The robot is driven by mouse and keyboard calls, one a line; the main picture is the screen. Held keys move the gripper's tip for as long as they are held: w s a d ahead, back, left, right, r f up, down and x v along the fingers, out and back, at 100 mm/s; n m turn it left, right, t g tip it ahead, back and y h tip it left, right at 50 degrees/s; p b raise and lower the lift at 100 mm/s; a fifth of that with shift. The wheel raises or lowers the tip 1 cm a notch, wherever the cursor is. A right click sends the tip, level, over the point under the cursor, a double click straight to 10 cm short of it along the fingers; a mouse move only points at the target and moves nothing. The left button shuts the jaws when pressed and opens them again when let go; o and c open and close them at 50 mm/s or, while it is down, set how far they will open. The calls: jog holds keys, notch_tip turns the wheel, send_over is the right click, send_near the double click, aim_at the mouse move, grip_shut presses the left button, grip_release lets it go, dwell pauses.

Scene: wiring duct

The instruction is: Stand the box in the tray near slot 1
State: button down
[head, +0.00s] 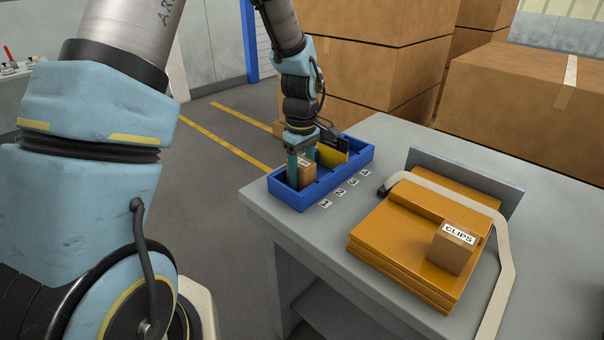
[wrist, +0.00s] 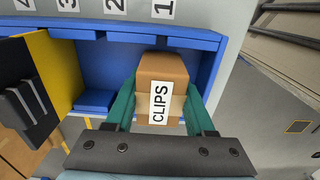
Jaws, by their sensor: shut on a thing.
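My gripper (head: 300,161) is down in the blue tray (head: 292,198), at the end by the number 1 label (head: 325,204). Its green fingers (wrist: 162,88) are shut on a brown box (head: 308,168), one on each side. In the wrist view this box (wrist: 165,66) shows a white CLIPS label and sits between the fingers, in line with the number 1 label (wrist: 163,9). The box looks upright inside the tray walls. Its underside is hidden, so I cannot tell whether it touches the tray floor.
A yellow panel with a dark part (wrist: 52,75) stands in the tray farther along. A second CLIPS box (head: 453,250) stands on stacked orange boards (head: 395,235) at right, beside a pale bent strip (head: 506,255). Large cartons (head: 530,100) stand behind the grey table (head: 270,205).

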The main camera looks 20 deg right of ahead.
aim_at(301, 162)
jog(key=shift+f, duration=0.5)
jog(key=shift+f, duration=0.1)
jog(key=shift+c, duration=1.3)
grip_release()
notch_tip(301, 162, up, 12)
jog(key=shift+r+b, duration=0.15)
jog(key=shift+b, duration=0.85)
jog(key=s+a+f+m, duration=0.1)
jog(key=s+a+m, duration=0.1)
jog(key=a, duration=0.7)
jog(key=s+a+f+m+t, duration=0.1)
jog(key=s+a+m, duration=0.1)
jog(key=a, duration=0.7)
jog(key=s+a+f+m, duration=0.1)
jog(key=s+a+m, duration=0.1)
jog(key=a, duration=0.7)
jog(key=shift+a+f+m+t, duration=0.25)
jog(key=shift+f+m+t, duration=0.05)
jog(key=shift+f, duration=0.1)
